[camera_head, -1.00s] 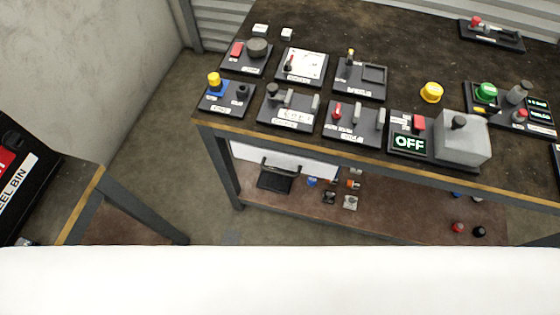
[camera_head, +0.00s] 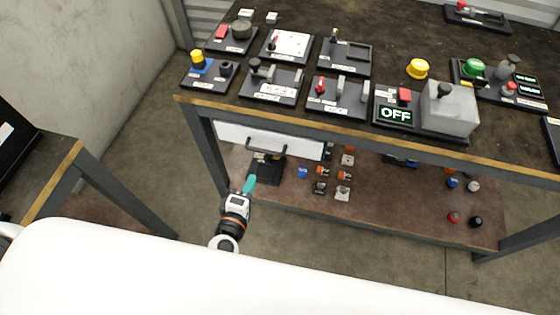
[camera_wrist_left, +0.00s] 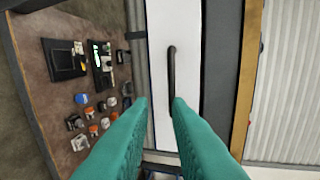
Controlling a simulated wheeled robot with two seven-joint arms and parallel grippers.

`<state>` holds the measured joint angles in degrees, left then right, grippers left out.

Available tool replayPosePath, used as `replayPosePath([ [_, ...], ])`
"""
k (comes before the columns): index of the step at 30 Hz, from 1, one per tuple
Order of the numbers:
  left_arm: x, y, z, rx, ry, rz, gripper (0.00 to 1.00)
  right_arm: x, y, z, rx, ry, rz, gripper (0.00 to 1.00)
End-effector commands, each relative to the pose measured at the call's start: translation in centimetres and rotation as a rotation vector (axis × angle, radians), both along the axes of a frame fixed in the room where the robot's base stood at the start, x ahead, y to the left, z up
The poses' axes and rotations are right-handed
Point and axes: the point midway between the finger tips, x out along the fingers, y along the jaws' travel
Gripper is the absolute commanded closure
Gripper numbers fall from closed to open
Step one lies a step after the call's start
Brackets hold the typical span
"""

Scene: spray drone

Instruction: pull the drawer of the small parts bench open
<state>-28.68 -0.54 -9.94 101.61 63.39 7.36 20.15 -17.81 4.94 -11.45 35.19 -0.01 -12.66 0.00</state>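The bench (camera_head: 300,118) has a white-fronted drawer (camera_head: 232,135) under the left part of its top. The drawer looks closed. Its dark bar handle (camera_head: 267,149) runs along the front. My left gripper (camera_head: 250,184) has teal fingers and is below and in front of the handle, apart from it. In the left wrist view the drawer front (camera_wrist_left: 188,70) fills the middle, and the handle (camera_wrist_left: 171,68) stands ahead of the left gripper's fingertips (camera_wrist_left: 159,101). The fingers are spread with nothing between them. My right gripper is not in view.
The lower shelf (camera_head: 400,200) holds dark trays and several small coloured parts. Several control panels and a grey box (camera_head: 449,110) stand on the bench top. Another table (camera_head: 55,175) is at the left, with open floor (camera_head: 140,150) between them.

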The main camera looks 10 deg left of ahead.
Motion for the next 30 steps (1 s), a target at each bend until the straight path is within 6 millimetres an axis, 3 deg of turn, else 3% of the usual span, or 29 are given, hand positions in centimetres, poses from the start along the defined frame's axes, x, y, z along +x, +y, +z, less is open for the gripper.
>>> replayPosePath([
  [5, 1.0, 0.4, 1.5, -0.059, -0.033, 0.034, 0.83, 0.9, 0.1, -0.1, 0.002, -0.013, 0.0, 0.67],
  [11, 4.2, 0.2, 0.9, -0.056, -0.034, 0.032, 0.83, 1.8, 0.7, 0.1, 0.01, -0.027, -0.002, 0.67],
  [21, 10.4, 0.0, -0.6, -0.055, -0.031, 0.03, 0.83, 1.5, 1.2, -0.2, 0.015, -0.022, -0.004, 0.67],
  [30, 12.1, -0.1, -1.0, -0.053, -0.029, 0.029, 0.83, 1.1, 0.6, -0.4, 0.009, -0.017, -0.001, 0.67],
])
